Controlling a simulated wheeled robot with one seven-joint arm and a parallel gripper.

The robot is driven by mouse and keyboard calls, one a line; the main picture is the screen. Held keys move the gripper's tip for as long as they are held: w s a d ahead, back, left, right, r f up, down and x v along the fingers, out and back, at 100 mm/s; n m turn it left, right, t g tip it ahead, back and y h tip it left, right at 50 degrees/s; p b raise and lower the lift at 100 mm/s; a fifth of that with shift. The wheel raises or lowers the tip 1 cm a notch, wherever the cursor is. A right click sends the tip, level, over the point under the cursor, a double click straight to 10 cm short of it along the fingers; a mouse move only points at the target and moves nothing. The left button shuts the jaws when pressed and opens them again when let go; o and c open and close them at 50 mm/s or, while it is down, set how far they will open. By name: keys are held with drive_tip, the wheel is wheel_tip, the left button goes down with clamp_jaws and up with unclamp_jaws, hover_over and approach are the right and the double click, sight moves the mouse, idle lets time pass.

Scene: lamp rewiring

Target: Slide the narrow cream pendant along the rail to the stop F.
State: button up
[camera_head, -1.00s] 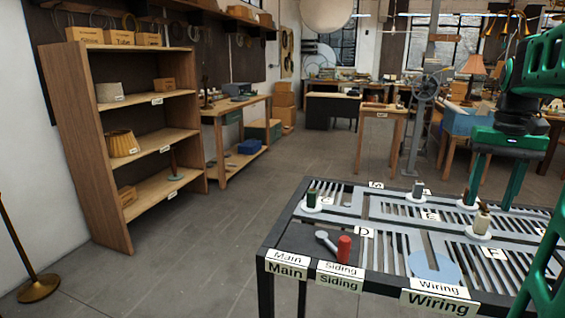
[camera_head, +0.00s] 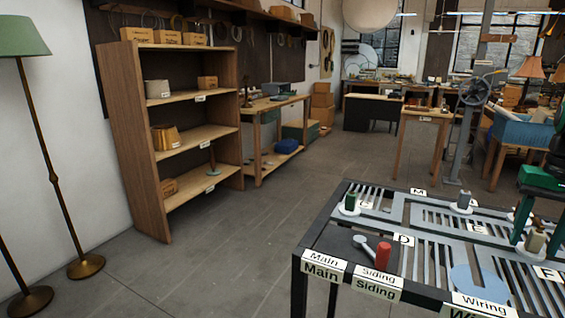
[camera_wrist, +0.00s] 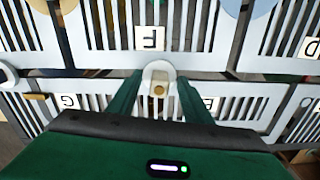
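The narrow cream pendant (camera_head: 535,241) stands upright on a white disc in the slotted rail table, at the right of the head view. In the wrist view the pendant (camera_wrist: 159,89) shows from above between my two green fingers. My gripper (camera_wrist: 160,97) is open around it, with a small gap visible on each side. The plate marked F (camera_head: 547,273) lies just nearer than the pendant in the head view; the F plate (camera_wrist: 150,38) also shows above it in the wrist view. The fingertips are partly cut off or overlapped in the head view.
A dark green peg (camera_head: 350,202) and a grey peg (camera_head: 464,201) stand on other rails. A red cylinder (camera_head: 383,255) stands on the dark siding panel. A blue disc (camera_head: 473,284) lies near the Wiring sign. Open floor lies left of the table.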

drive_tip(key=c, duration=1)
clamp_jaws()
drive_tip(key=shift+s+d, duration=0.45)
drive_tip(key=shift+d, duration=0.35)
drive_tip(key=o, duration=1.1)
unclamp_jaws()
drive_tip(key=shift+c, duration=0.2)
drive_tip(key=shift+r, duration=0.1)
